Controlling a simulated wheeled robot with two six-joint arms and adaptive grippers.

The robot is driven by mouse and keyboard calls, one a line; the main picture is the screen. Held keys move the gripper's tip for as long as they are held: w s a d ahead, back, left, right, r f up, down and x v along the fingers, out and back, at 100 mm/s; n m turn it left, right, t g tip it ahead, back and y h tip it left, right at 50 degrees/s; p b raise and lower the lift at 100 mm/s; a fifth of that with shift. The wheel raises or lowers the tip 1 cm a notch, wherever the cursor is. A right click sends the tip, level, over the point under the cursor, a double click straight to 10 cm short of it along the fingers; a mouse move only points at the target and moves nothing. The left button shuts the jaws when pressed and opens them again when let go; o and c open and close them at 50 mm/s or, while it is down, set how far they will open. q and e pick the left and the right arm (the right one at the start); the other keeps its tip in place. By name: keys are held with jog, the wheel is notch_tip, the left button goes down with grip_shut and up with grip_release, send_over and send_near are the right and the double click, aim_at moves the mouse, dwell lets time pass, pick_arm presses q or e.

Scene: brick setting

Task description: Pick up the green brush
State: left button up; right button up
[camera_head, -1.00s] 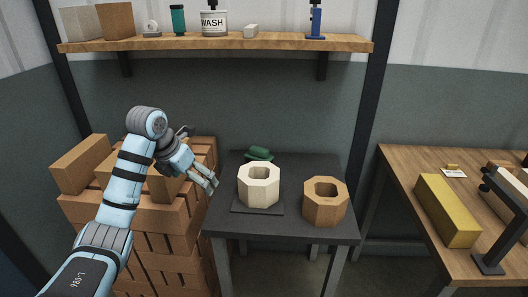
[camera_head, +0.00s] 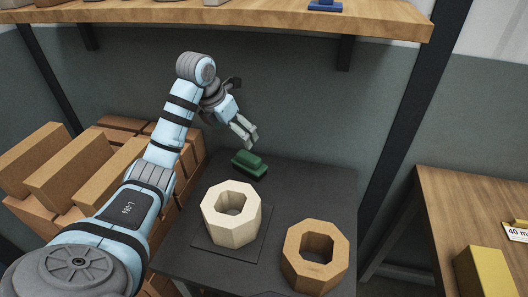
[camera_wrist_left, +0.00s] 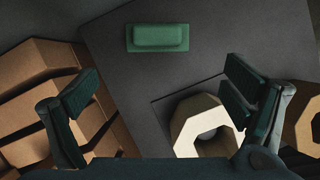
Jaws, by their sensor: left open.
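The green brush (camera_head: 249,164) lies at the back of the dark table, behind the cream octagonal block. It also shows in the left wrist view (camera_wrist_left: 158,37), lying flat near the top of the picture. My left gripper (camera_head: 247,136) is above and just behind the brush, apart from it. In the left wrist view its two fingers (camera_wrist_left: 158,92) are wide apart with nothing between them. My right gripper is not in view.
The cream octagonal block (camera_head: 218,226) stands on a dark square pad. A brown octagonal block (camera_head: 300,276) stands to its right. Stacked bricks (camera_head: 75,183) are left of the table (camera_head: 300,190). A wooden shelf (camera_head: 270,22) runs above. The table's right back is clear.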

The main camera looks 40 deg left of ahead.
pick_arm(q)
jog(key=b, duration=0.2)
send_near(248, 156)
jog(key=f, duration=0.2)
jog(key=x, duration=0.2)
jog(key=b+x, duration=0.1)
jog(key=x, duration=0.2)
jog(key=b+x, duration=0.1)
jog(key=x, duration=0.1)
jog(key=shift+w+f, duration=0.25)
jog(key=shift+w, duration=0.25)
jog(key=shift+r, duration=0.1)
jog(key=c, duration=1.5)
jog(key=shift+o, duration=0.2)
notch_tip(248, 156, up, 10)
jog(key=p, duration=0.2)
jog(key=shift+p, duration=0.35)
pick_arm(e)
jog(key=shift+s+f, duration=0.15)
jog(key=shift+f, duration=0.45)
